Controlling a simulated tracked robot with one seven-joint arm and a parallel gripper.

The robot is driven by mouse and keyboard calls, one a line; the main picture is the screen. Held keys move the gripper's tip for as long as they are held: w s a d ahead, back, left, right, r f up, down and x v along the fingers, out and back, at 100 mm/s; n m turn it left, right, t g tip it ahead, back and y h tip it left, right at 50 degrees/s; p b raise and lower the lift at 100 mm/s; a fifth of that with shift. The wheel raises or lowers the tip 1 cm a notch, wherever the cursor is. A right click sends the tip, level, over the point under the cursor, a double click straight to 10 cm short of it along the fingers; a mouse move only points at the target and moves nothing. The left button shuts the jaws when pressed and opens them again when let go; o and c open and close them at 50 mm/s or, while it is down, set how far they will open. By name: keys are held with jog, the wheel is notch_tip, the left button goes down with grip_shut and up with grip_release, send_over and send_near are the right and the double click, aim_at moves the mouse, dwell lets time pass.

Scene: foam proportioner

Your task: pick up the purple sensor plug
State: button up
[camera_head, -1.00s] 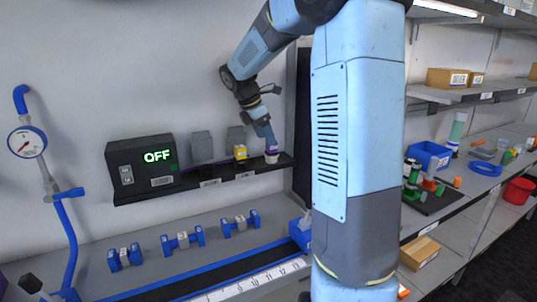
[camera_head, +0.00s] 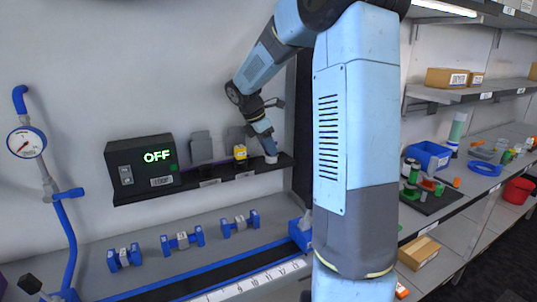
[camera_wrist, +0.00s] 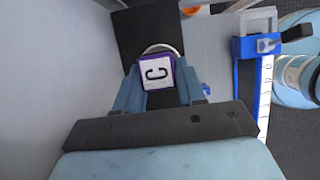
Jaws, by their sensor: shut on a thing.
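The purple sensor plug (camera_wrist: 157,72) shows in the wrist view, with a white face marked "C". My gripper (camera_wrist: 158,90) is shut on it, one blue finger on each side. In the head view my gripper (camera_head: 267,147) points down at the right end of the dark wall shelf (camera_head: 215,181). There its fingers hide the purple plug. A white round piece (camera_head: 271,159) shows just below the fingertips, at shelf level. I cannot tell whether the plug touches the shelf.
A yellow plug (camera_head: 240,152) stands close left of my gripper. Further left are a grey upright plate (camera_head: 201,146) and a black box (camera_head: 141,167) reading "OFF". Blue-ended fittings (camera_head: 183,240) sit on the bench below. The space above the shelf is mostly clear.

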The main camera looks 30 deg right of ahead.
jog(key=c, duration=0.5)
jog(key=shift+r, duration=0.15)
